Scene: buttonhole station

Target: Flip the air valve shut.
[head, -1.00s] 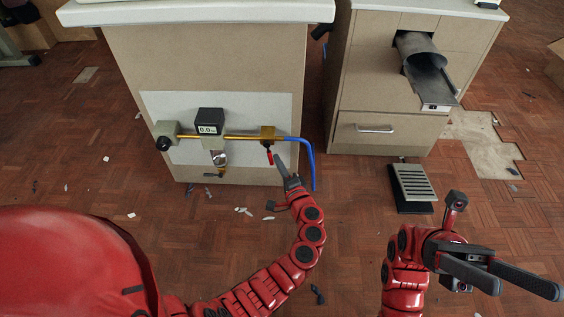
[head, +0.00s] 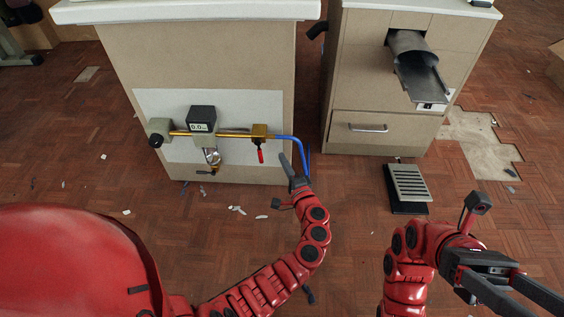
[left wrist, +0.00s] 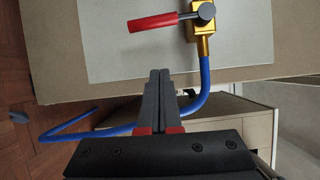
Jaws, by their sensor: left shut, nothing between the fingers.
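The air valve (head: 259,132) is a brass block at the right end of a brass pipe on the cabinet front. Its red lever (head: 260,154) hangs down, crosswise to the pipe. In the left wrist view the valve body (left wrist: 201,42) and red lever (left wrist: 153,22) are ahead of the fingers, with the lever pointing left. My left gripper (head: 287,158) is shut and empty, right of the lever and apart from it; its fingers (left wrist: 158,74) lie together in the wrist view. My right gripper (head: 515,293) is open at the lower right, its tips partly cut off.
A blue hose (head: 301,152) leaves the valve and bends down, close by my left fingers. A gauge box (head: 201,119) and a black knob (head: 156,141) sit further left on the pipe. A drawer cabinet (head: 350,100) and a foot pedal (head: 409,185) stand right.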

